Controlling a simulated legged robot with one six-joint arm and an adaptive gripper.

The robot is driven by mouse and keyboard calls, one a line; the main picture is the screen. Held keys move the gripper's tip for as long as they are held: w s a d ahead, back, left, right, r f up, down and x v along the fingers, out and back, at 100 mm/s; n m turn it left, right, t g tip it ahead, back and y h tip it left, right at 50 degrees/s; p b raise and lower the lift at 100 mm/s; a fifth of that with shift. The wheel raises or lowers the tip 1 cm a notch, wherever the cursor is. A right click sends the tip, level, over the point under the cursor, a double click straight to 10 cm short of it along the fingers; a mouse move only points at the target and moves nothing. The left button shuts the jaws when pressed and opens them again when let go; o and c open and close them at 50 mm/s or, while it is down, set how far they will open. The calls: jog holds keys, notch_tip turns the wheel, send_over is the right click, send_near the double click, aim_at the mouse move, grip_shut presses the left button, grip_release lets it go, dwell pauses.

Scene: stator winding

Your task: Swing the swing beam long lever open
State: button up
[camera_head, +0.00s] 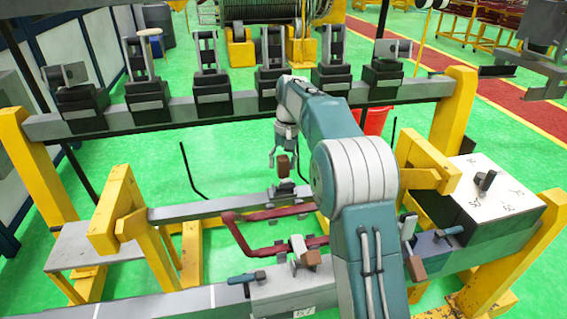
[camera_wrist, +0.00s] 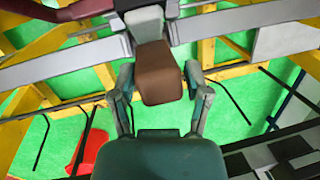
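A brown block-shaped handle (camera_head: 283,166) with a pale end piece stands upright on the far grey beam (camera_head: 190,211) of the yellow frame. I take it as the long lever's grip. My gripper (camera_head: 285,156) is above it, fingers pointing down. In the wrist view the brown handle (camera_wrist: 160,76) lies between the two fingertips of my gripper (camera_wrist: 159,78). The fingers are apart, with a narrow gap visible beside the handle, so they do not look closed on it. The lever's lower joint is partly hidden behind the handle in the wrist view.
A dark red bent bar (camera_head: 262,250) crosses between the beams. Two more brown-ended clamps (camera_head: 311,258) (camera_head: 417,268) sit on the near beam. Several black fixtures (camera_head: 211,85) line the back beam. A white-topped box (camera_head: 490,190) stands right. A red bucket (camera_head: 375,120) is behind my arm.

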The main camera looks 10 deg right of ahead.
jog(key=shift+r, duration=0.1)
dwell(0.3)
notch_tip(320, 180, up, 11)
jog(key=w+d, duration=0.1)
jog(key=shift+w+d+r, duration=0.2)
jog(key=shift+w+d, duration=0.05)
jog(key=shift+d, duration=0.05)
dwell(0.4)
jog(key=shift+r, duration=0.1)
